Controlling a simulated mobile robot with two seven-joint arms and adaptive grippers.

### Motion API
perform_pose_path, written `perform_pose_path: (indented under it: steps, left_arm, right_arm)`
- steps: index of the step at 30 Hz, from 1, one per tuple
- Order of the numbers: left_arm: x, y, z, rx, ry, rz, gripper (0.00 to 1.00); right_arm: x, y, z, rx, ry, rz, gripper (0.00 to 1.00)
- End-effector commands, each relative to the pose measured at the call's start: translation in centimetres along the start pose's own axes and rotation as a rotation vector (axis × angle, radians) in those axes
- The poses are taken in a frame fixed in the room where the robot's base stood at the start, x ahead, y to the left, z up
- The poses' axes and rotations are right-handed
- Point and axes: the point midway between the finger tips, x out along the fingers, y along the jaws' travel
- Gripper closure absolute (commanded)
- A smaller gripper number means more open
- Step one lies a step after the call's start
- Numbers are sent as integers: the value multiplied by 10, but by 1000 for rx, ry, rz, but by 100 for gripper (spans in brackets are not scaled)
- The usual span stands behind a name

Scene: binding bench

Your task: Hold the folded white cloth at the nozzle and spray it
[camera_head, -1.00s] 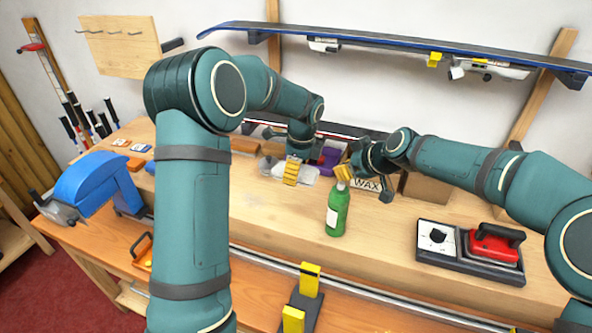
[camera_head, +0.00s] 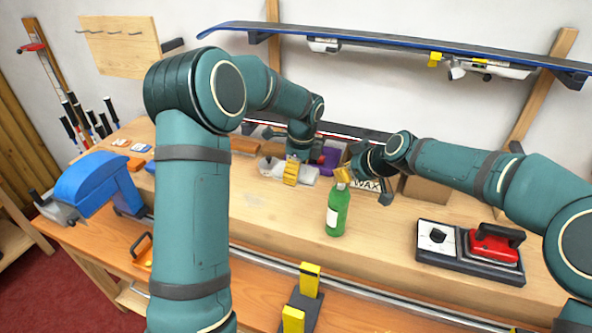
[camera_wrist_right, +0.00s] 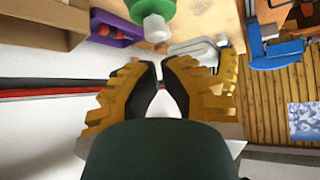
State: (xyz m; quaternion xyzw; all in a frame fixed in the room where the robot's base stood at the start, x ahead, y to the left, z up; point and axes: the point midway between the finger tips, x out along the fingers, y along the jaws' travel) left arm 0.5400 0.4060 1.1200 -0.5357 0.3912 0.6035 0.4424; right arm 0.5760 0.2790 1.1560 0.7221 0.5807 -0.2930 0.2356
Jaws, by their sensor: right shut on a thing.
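A green bottle (camera_head: 337,211) with a white label stands upright on the bench. In the right wrist view its green shoulder (camera_wrist_right: 152,8) and white nozzle (camera_wrist_right: 156,28) show just beyond my fingertips. My right gripper (camera_head: 343,174) is at the bottle's top; in its wrist view the yellow fingers (camera_wrist_right: 163,80) are shut on a white piece, the folded white cloth (camera_wrist_right: 165,103), mostly hidden by the fingers. Whether the cloth touches the nozzle I cannot tell. My left gripper (camera_head: 291,172) hangs by pale items at the back; its jaw state is unclear.
A WAX box (camera_head: 367,184) and a brown carton (camera_head: 427,188) stand behind the right gripper. A purple holder (camera_head: 329,159) is at the back. A black tray with a red iron (camera_head: 494,243) lies at right.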

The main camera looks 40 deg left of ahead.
Motion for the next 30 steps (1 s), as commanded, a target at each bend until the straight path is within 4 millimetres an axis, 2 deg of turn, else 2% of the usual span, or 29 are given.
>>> perform_pose_path:
  steps: [17, 30]
  left_arm:
    - [0, 0, 0, 0, 0, 0, 58]
    - [0, 0, 0, 0, 0, 0, 58]
  right_arm:
    - [0, 0, 0, 0, 0, 0, 100]
    - [11, 0, 12, 1, 0, 0, 100]
